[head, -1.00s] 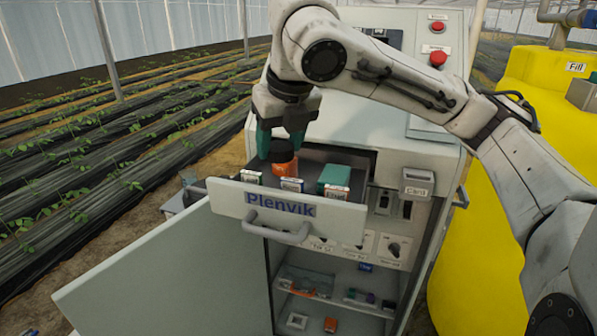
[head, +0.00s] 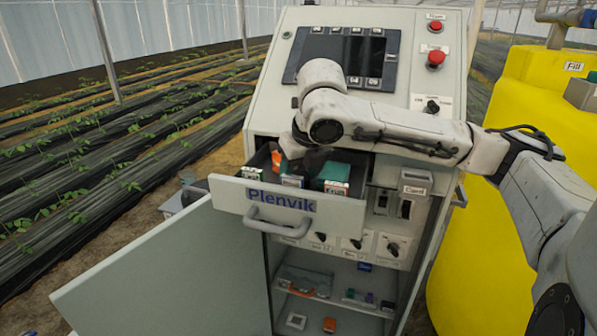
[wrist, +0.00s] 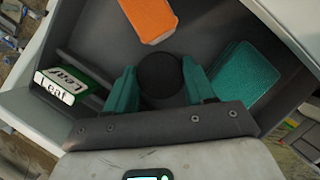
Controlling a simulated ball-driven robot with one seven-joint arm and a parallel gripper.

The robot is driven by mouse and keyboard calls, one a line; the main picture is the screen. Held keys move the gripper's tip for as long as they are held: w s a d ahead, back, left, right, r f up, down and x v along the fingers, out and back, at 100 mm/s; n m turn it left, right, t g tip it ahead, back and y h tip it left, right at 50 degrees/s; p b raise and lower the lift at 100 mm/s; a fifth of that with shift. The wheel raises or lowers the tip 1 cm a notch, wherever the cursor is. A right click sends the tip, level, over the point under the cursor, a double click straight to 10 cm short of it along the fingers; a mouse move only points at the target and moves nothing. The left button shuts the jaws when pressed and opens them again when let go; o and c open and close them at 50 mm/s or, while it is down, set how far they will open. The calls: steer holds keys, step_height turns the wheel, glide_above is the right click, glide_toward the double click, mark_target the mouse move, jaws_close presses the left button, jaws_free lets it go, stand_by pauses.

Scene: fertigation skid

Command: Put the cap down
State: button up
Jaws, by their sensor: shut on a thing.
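The black round cap (wrist: 160,74) is between the two teal fingers of my gripper (wrist: 163,88) in the wrist view. My gripper is shut on it, low inside the open drawer (head: 230,197). In the head view my wrist hides the cap, and only part of my gripper (head: 292,167) shows. An orange container (wrist: 148,16) is in the drawer beyond the cap and apart from it. It also shows at the left of my gripper in the head view (head: 277,158). I cannot tell whether the cap touches the drawer floor.
A teal box (wrist: 245,76) is right of my gripper, and a white and green box labelled Leaf (wrist: 75,87) is left. The drawer front is marked Plenvik. Below it an open cabinet door (head: 170,270) swings out. A yellow tank (head: 510,180) stands at the right.

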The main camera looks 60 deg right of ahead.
steer(key=shift+f, duration=0.15)
steer(key=o, duration=1.2)
steer(key=shift+r, duration=0.3)
steer(key=v, duration=1.1)
steer(key=shift+s+r+p, duration=0.15)
steer(key=shift+r+p, duration=0.2)
steer(key=shift+r, duration=0.05)
steer(key=shift+a, duration=0.1)
